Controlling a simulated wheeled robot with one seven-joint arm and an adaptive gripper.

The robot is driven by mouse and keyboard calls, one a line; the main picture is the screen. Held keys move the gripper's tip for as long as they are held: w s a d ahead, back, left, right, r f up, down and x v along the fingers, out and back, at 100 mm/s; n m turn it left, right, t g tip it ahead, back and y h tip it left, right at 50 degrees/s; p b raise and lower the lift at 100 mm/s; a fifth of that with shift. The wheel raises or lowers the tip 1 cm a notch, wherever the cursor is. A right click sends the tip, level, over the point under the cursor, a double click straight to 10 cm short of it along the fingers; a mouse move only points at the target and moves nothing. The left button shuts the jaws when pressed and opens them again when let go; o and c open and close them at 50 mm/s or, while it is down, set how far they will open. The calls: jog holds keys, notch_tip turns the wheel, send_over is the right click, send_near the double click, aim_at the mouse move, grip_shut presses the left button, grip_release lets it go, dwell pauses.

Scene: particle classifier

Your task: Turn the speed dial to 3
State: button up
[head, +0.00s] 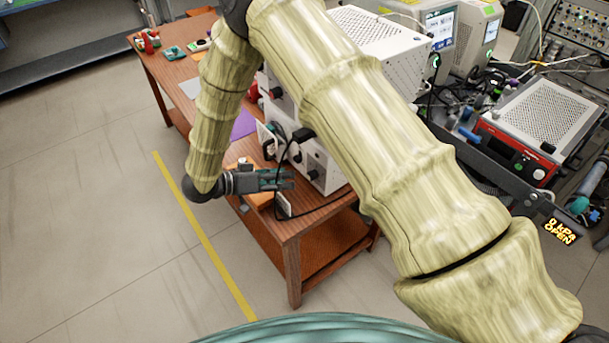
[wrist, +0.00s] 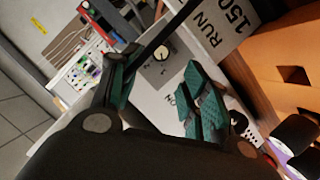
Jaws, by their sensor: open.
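In the wrist view, a small round dial (wrist: 161,53) with a pale face sits on a grey panel (wrist: 148,90), with small marks around it too fine to read. It shows between the two teal finger pads of my gripper (wrist: 158,72). The fingers are apart and nothing is between the pads; they do not appear to touch the dial. In the head view, my gripper (head: 284,180) is beside the front of a white instrument (head: 322,168) on the wooden table. I cannot make out the dial or its setting there.
A card reading "RUN 150" (wrist: 222,32) stands beside the panel in the wrist view. A black cable (head: 279,160) hangs close to my gripper in the head view. The wooden table (head: 300,228) holds several other items. Open floor (head: 120,240) lies to the left.

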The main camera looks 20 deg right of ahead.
aim_at(308, 176)
jog(key=p+x, duration=0.1)
jog(key=x, duration=0.7)
jog(key=shift+s+p, duration=0.1)
jog(key=shift+p, duration=0.25)
grip_shut()
